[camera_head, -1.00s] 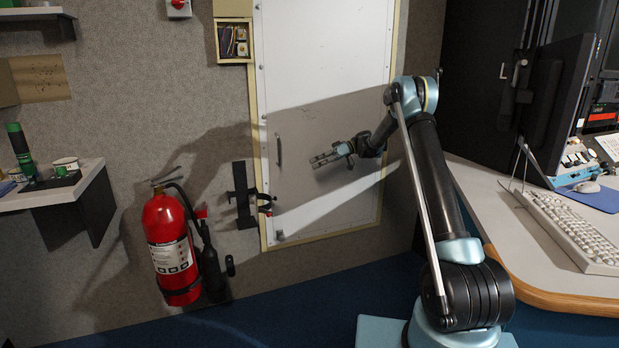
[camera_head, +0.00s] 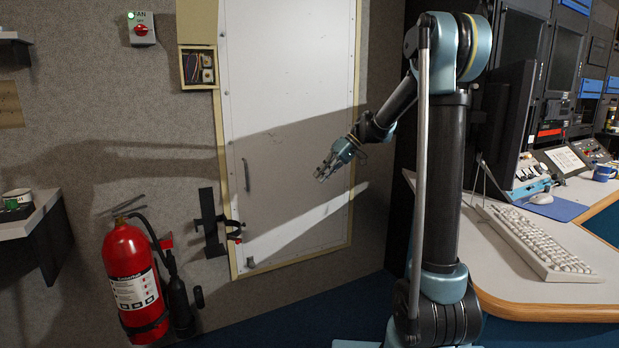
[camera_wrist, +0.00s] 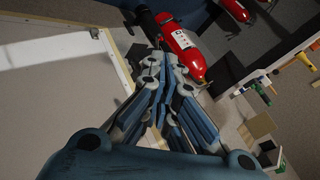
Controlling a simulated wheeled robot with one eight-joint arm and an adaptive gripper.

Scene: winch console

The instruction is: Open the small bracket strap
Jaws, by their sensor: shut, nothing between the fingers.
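The small bracket (camera_head: 211,222) is a black upright plate on the wall, left of the white door panel. Its dark curved strap (camera_head: 235,226) sticks out to the right and has a small red part. I cannot tell from here whether the strap is fastened. My gripper (camera_head: 321,176) is in front of the door panel, to the right of the bracket and a little higher, clear of it. It is shut and empty, pointing down and left. In the wrist view its fingers (camera_wrist: 162,66) hide part of the wall beside the extinguisher; the strap cannot be made out there.
A red fire extinguisher (camera_head: 132,279) hangs on the wall left of the bracket; it also shows in the wrist view (camera_wrist: 180,47). A shelf (camera_head: 35,216) juts out at far left. A desk with a keyboard (camera_head: 535,240) stands at right.

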